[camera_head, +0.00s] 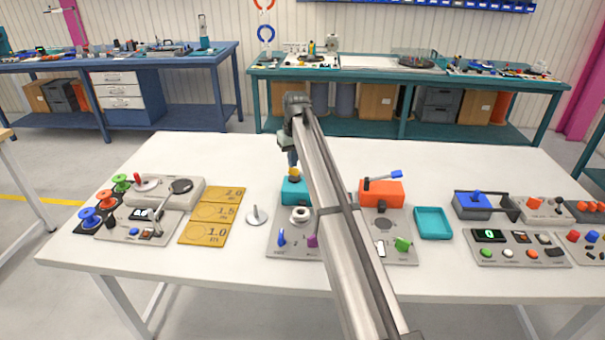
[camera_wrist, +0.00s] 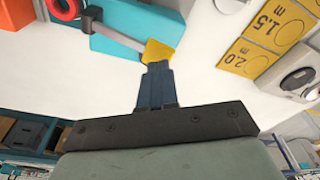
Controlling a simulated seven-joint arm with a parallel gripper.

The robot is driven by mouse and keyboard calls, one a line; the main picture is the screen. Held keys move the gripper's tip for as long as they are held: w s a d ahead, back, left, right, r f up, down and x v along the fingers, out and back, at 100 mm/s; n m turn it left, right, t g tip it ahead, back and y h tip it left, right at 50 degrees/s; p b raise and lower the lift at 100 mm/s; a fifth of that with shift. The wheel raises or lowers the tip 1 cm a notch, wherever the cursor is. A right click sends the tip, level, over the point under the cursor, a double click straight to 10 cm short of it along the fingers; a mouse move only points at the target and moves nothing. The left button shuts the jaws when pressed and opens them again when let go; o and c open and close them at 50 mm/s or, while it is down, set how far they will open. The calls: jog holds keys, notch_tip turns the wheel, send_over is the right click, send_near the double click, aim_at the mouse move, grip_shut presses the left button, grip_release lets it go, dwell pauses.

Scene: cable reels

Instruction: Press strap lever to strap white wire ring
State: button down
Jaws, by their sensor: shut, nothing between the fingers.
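My gripper (camera_head: 293,163) is shut and empty, pointing down just above a teal box (camera_head: 294,190) on the table. The box carries a lever with a yellow end (camera_head: 294,172). In the wrist view the dark blue fingertips (camera_wrist: 157,68) meet the yellow end (camera_wrist: 158,50) of the grey lever arm (camera_wrist: 115,32) on the teal box (camera_wrist: 140,22). I cannot tell whether they touch it or overlap it in view. A white ring (camera_head: 300,215) with a dark middle lies on the grey panel in front of the teal box. My arm hides part of this panel.
An orange box (camera_head: 382,194) with a blue lever stands to the right, near a teal tray (camera_head: 433,223). Yellow length mats (camera_head: 210,213) and a white spindle disc (camera_head: 256,216) lie left. A red ring (camera_wrist: 62,8) shows in the wrist view. The table's back is clear.

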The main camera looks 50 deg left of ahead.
aim_at(294, 171)
jog(key=shift+f, duration=3.25)
jog(key=shift+r, duration=0.1)
notch_tip(294, 171, up, 12)
